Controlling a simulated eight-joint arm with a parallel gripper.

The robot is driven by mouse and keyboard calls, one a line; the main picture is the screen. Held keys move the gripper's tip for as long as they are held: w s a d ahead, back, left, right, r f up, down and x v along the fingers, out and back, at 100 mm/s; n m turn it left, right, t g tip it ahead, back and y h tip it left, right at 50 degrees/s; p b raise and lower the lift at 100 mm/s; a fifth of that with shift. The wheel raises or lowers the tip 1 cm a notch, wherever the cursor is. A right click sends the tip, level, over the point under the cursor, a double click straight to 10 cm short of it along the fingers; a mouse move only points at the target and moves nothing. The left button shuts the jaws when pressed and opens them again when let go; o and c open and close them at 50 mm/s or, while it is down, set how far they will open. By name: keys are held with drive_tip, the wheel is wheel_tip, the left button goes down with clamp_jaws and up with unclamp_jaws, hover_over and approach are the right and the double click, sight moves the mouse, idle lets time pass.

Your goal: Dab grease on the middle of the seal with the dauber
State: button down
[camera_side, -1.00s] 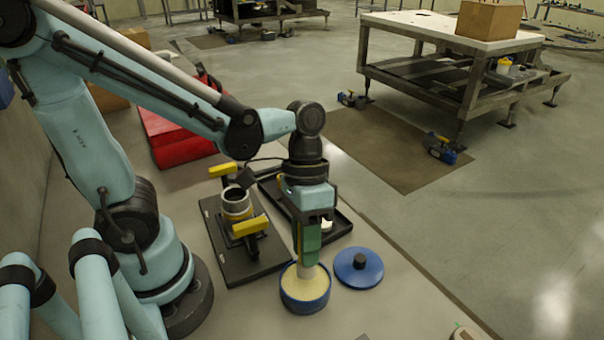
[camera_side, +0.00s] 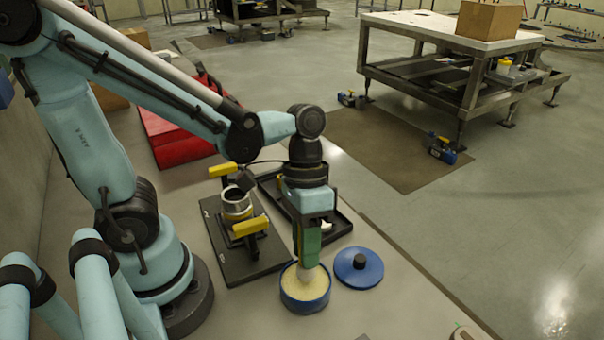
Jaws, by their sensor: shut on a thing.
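My gripper (camera_side: 311,230) points down at the front of the bench and is shut on the dauber (camera_side: 308,272). The dauber is nearly upright, and its pale lower end is down in the grease inside the blue round tub (camera_side: 305,307). Its very tip is hidden in the pale yellow grease. To the left, a dark plate (camera_side: 243,272) carries a round metal fitting (camera_side: 237,206) with a dark open top, between two yellow-handled clamps (camera_side: 250,227). I cannot make out the seal itself at this size.
A blue lid (camera_side: 359,268) with a black knob lies right of the tub. A black tray (camera_side: 341,226) lies behind my gripper, with a small white thing in it. A red case (camera_side: 178,139) stands farther back. The bench front near the tub is clear.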

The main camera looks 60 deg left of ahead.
drive_tip(key=shift+f, duration=0.6)
idle(1.2)
drive_tip(key=shift+r, duration=3.55)
drive_tip(key=w+a+r+n, duration=0.2)
drive_tip(key=w+a+r, duration=0.3)
drive_tip(key=w+a, duration=0.5)
wheel_tip(320, 180, down, 6)
drive_tip(key=w+t+y, duration=0.2)
drive_tip(key=y, duration=0.1)
drive_tip(key=shift+w+f, duration=0.2)
drive_tip(key=shift+d, duration=0.1)
